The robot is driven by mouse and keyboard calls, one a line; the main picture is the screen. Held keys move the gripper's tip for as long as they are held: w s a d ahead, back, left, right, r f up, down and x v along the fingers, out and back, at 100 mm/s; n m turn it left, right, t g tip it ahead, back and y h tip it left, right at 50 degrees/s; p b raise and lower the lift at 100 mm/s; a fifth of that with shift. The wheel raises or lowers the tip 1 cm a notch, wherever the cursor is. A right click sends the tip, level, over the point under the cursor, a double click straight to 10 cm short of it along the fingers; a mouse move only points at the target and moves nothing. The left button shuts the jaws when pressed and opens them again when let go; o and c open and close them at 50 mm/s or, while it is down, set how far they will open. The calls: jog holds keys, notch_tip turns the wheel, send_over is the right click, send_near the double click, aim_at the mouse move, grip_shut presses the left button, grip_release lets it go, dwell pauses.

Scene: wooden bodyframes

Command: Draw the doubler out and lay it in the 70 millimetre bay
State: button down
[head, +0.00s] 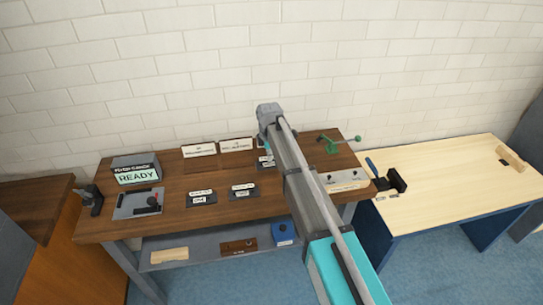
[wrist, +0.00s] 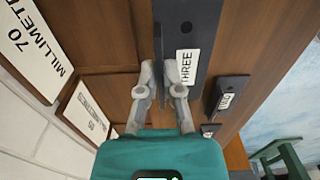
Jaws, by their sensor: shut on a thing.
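My gripper (wrist: 161,88) is shut on a thin grey strip that looks like the doubler (wrist: 157,42). The strip stands edge-on between the fingertips, along the left side of a dark block with a hole and a THREE label (wrist: 187,68). I cannot tell whether strip and block touch. A sign reading 70 MILLIMETRE (wrist: 36,42) stands at the upper left of the wrist view, its lower end cut off by no object but its edge out of frame. In the head view my gripper (head: 266,146) is over the back of the bench, and my arm hides much around it.
A second sign (wrist: 92,112) is below the 70 sign. Dark labelled blocks (head: 202,198) (head: 242,190) lie at the bench front. A green tool (head: 335,143) is at right. A pale table (head: 450,190) stands beyond.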

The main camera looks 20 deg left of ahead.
jog(key=shift+s+a+r, duration=0.15)
jog(key=shift+s+a, duration=0.2)
jog(key=shift+a, duration=0.2)
jog(key=shift+s+a+r, duration=0.1)
jog(key=shift+s+a, duration=0.1)
jog(key=shift+a, duration=0.15)
jog(key=shift+r+p, duration=0.15)
jog(key=shift+p, duration=0.2)
jog(key=shift+r+p, duration=3.4)
jog(key=shift+d, duration=0.1)
